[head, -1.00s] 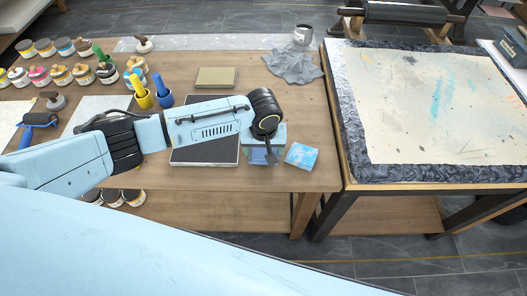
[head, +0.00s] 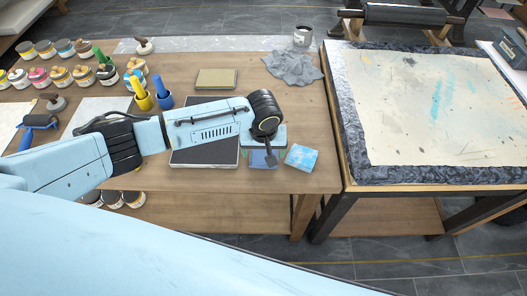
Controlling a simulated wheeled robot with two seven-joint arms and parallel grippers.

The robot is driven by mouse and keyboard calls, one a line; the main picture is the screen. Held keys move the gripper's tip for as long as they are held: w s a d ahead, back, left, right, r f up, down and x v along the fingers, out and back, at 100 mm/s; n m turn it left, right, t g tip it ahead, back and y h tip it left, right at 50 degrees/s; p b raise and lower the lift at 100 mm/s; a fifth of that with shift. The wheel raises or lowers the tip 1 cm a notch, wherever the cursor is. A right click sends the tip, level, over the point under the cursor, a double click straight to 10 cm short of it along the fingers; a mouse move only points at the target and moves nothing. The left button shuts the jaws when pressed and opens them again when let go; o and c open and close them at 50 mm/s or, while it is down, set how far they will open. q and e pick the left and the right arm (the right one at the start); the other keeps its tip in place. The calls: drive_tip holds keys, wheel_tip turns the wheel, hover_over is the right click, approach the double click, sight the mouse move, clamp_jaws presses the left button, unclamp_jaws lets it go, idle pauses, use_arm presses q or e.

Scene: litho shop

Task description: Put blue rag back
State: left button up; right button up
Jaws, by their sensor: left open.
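A small folded blue cloth (head: 259,160), which looks like the blue rag, lies flat near the front edge of the wooden table, partly hidden under my left wrist. My right gripper is not in view.
A dark framed slab (head: 203,156) lies left of the cloth, partly under my arm. A grey crumpled rag (head: 293,67) and a tin (head: 302,36) are at the back right. Ink jars (head: 38,75) stand at left. A press bed (head: 400,110) is at right.

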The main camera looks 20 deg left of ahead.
sight(263, 160)
use_arm(q)
wheel_tip(263, 160, up, 11)
drive_tip(key=s+p, duration=0.1)
drive_tip(key=p, duration=0.1)
drive_tip(key=shift+d+f, duration=0.15)
drive_tip(key=shift+d, duration=0.05)
drive_tip(key=shift+s, duration=0.1)
drive_tip(key=s+d+f+m+t+h, duration=0.15)
drive_tip(key=s+d+m+h, duration=0.25)
drive_tip(key=s, duration=0.7)
drive_tip(key=s+a+f+m+y, duration=0.1)
drive_tip(key=s+a+y, duration=0.2)
drive_tip(key=s+a, duration=0.95)
wheel_tip(263, 160, down, 25)
drive_tip(key=s, duration=0.2)
drive_tip(key=s+a+f+g, duration=0.2)
drive_tip(key=s+a+f, duration=0.1)
drive_tip(key=s+f, duration=1.1)
drive_tip(key=shift+s+a+f+m+y, duration=0.2)
drive_tip(key=shift+s+m+y, duration=0.1)
drive_tip(key=shift+s, duration=0.2)
